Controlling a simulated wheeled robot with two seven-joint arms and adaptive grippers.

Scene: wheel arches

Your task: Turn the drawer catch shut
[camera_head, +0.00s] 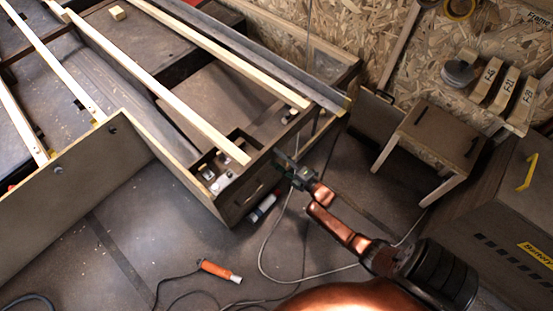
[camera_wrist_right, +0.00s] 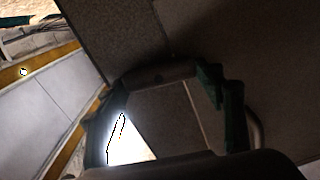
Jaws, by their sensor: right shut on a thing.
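My right gripper (camera_head: 284,166) reaches in from the lower right and is at the front of the dark wooden cabinet, near its upper right corner. In the wrist view my right gripper (camera_wrist_right: 170,90) has its fingers on either side of a small dark bar (camera_wrist_right: 162,75), which seems to be the drawer catch; the gripper is shut on it. The fingers hide most of the catch in the head view, so its exact angle cannot be told. The drawer front (camera_head: 240,203) looks flush with the cabinet. A curved metal handle (camera_wrist_right: 254,130) shows beside the right finger. My left gripper is not in view.
Pale slats (camera_head: 160,85) lie across the frame above. An orange-handled tool (camera_head: 218,270) and loose cables lie on the floor. A small wooden stool (camera_head: 435,135) and a dark battery box (camera_head: 510,215) stand at the right.

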